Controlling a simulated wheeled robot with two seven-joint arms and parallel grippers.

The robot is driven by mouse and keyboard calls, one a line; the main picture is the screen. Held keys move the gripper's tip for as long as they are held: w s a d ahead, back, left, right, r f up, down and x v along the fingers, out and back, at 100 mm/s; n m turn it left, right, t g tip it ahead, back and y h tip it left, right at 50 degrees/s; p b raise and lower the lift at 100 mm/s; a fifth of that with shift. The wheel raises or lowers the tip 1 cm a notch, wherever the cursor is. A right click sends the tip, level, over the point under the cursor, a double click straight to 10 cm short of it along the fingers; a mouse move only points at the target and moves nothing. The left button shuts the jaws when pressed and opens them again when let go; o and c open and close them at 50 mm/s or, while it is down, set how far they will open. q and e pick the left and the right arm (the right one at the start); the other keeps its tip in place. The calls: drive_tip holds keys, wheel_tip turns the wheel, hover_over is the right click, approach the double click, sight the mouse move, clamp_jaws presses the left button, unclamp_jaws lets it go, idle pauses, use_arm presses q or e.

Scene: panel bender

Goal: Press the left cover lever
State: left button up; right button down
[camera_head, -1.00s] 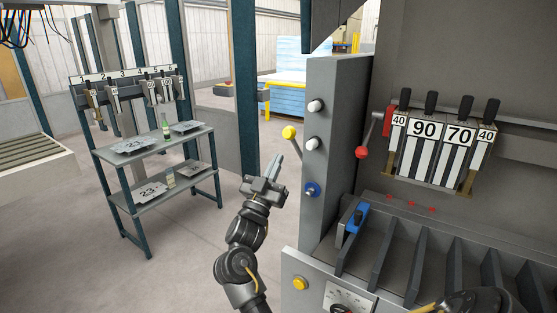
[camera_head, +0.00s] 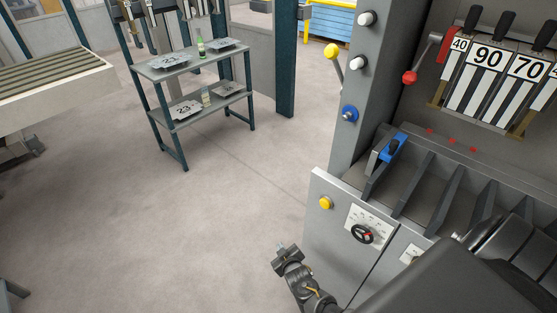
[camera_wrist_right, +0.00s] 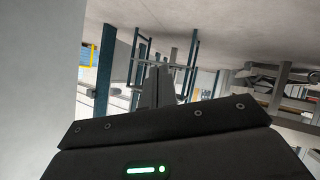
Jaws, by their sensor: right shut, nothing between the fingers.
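A lever with a yellow ball knob (camera_head: 331,51) stands up at the left side of the machine post. A second lever with a red ball knob (camera_head: 410,77) hangs beside the numbered plates. No label shows which is the left cover lever. My right gripper (camera_head: 281,246) is low in front of the machine's left corner, well below and left of the yellow knob and touching nothing. Its fingers (camera_wrist_right: 157,87) are shut and empty in the right wrist view, where neither lever shows. My left gripper is not in view.
The grey post carries white knobs (camera_head: 358,63) and a blue knob (camera_head: 349,114). The front panel has a yellow button (camera_head: 326,203) and a dial (camera_head: 362,234). A shelf rack (camera_head: 190,64) stands at the back left. Floor (camera_head: 215,215) between is clear.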

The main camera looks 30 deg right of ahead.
drive_tip(key=s+a+f+g+y, duration=0.1)
drive_tip(key=s+f+g, duration=0.1)
drive_tip(key=s+f, duration=0.6)
drive_tip(key=s+f+g, duration=0.3)
drive_tip(key=s+f, duration=0.2)
drive_tip(key=s, duration=0.5)
drive_tip(key=s+f+g, duration=0.3)
drive_tip(key=s, duration=0.9)
drive_tip(key=s+f+g+y, duration=0.1)
drive_tip(key=s+f, duration=0.3)
drive_tip(key=s, duration=0.9)
drive_tip(key=shift+s+f+g, duration=0.15)
drive_tip(key=shift+f+g, duration=0.15)
drive_tip(key=shift+g, duration=0.6)
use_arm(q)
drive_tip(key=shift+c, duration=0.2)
